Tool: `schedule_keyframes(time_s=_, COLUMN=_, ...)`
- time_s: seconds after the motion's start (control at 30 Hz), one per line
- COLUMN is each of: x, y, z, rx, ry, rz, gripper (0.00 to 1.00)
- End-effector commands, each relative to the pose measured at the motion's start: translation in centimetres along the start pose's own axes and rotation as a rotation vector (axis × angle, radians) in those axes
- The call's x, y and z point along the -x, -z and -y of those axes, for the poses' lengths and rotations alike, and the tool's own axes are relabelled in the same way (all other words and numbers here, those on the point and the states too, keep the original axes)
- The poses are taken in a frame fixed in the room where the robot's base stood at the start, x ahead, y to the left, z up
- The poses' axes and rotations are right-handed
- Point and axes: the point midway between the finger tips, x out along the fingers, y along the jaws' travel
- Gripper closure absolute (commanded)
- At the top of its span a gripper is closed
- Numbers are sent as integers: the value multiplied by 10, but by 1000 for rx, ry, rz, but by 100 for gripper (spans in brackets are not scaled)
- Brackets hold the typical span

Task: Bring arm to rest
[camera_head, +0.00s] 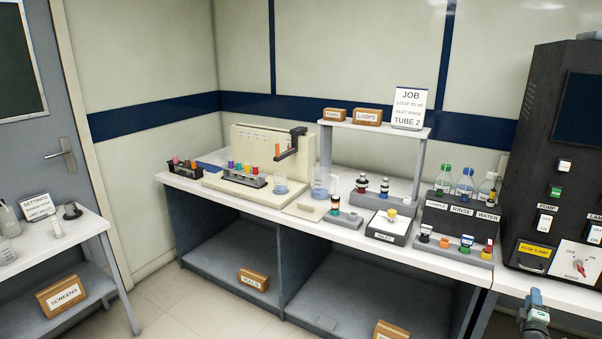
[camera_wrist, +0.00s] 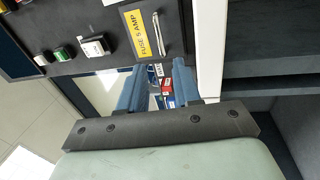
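My arm's end shows at the bottom right edge of the head view, with my gripper (camera_head: 535,308) in front of the bench and below the black cabinet (camera_head: 552,150). In the wrist view my gripper's (camera_wrist: 158,88) two blue fingers stand apart, so it is open. Small red, white and blue items (camera_wrist: 167,92) show in the gap; they look to lie beyond the fingers, and I see nothing gripped. The cabinet's front also shows in the wrist view (camera_wrist: 95,25), with its yellow FUSE 5 AMP label (camera_wrist: 138,33).
The long white bench (camera_head: 335,232) carries a tube rack (camera_head: 245,178), beakers, a bottle stand (camera_head: 458,215) and a row of small vials in front of it. A side table (camera_head: 90,225) stands at the left. The floor (camera_head: 190,310) between is clear.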

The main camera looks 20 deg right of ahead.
Motion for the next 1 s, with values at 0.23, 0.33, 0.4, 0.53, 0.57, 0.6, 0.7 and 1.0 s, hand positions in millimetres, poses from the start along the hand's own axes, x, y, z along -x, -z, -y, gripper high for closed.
schedule_keyframes(time_s=0.23, x=2, y=-17, z=22, rx=-165, ry=105, rz=92, gripper=67)
schedule_keyframes(time_s=0.33, x=6, y=-29, z=39, rx=-253, ry=175, rz=173, gripper=67)
schedule_keyframes(time_s=0.4, x=11, y=-40, z=52, rx=-326, ry=228, rz=244, gripper=67)
schedule_keyframes(time_s=0.53, x=31, y=-58, z=79, rx=-485, ry=338, rz=413, gripper=67)
schedule_keyframes(time_s=0.57, x=37, y=-62, z=86, rx=-526, ry=365, rz=457, gripper=67)
schedule_keyframes(time_s=0.6, x=47, y=-66, z=94, rx=-576, ry=399, rz=517, gripper=67)
schedule_keyframes(time_s=0.7, x=75, y=-73, z=113, rx=-703, ry=480, rz=669, gripper=67)
schedule_keyframes(time_s=1.0, x=208, y=-46, z=182, rx=-1023, ry=768, rz=1163, gripper=67)
